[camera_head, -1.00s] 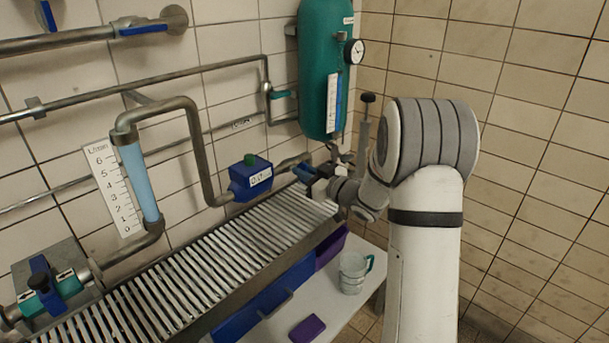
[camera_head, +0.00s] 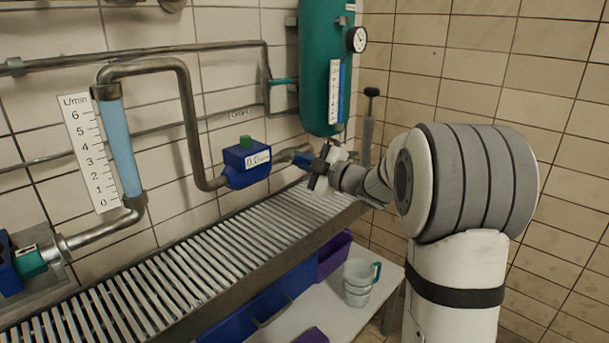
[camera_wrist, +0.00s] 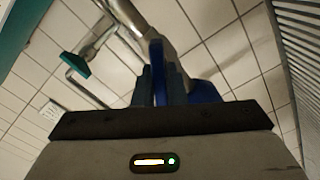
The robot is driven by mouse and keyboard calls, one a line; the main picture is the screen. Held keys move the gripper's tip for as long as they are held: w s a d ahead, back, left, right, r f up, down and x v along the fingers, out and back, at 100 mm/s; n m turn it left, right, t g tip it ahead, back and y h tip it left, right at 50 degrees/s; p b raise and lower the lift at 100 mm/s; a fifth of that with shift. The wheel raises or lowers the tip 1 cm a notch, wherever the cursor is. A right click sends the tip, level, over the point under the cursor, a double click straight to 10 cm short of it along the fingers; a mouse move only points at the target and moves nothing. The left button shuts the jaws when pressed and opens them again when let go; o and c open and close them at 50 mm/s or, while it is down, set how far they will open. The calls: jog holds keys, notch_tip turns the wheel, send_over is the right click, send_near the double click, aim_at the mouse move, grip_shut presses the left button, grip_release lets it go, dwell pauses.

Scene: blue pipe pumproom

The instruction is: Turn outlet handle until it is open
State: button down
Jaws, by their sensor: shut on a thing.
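The outlet handle (camera_head: 301,160) is a small blue lever on the grey pipe to the right of the blue box (camera_head: 247,162). My gripper (camera_head: 317,165) reaches it from the right, above the far end of the slatted grate, and is shut on it. My gripper hides part of the lever in the head view. In the wrist view, the dark fingers (camera_wrist: 158,88) close around a narrow blue piece of the handle (camera_wrist: 160,72), with the grey pipe just beyond. The exact angle of the lever to the pipe is hard to tell.
The slatted metal grate (camera_head: 195,257) runs below the pipes. A green tank (camera_head: 321,70) with a gauge (camera_head: 357,39) hangs above my gripper. A clear cup (camera_head: 358,284) stands on the white shelf below. A flow tube (camera_head: 122,150) is at the left.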

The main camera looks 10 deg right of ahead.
jog(key=n+b, duration=0.4)
jog(key=b, duration=0.1)
jog(key=shift+f+n, duration=0.3)
jog(key=shift+f, duration=0.05)
jog(key=n+b, duration=0.3)
jog(key=shift+r+n+b, duration=0.1)
jog(key=shift+n+b, duration=0.2)
jog(key=shift+n, duration=0.1)
jog(key=c, duration=1.5)
grip_release()
jog(key=p+v, duration=0.1)
jog(key=v, duration=0.6)
jog(key=shift+s+d, duration=0.2)
jog(key=shift+s, duration=0.15)
jog(key=shift+o, duration=0.6)
jog(key=shift+p, duration=0.3)
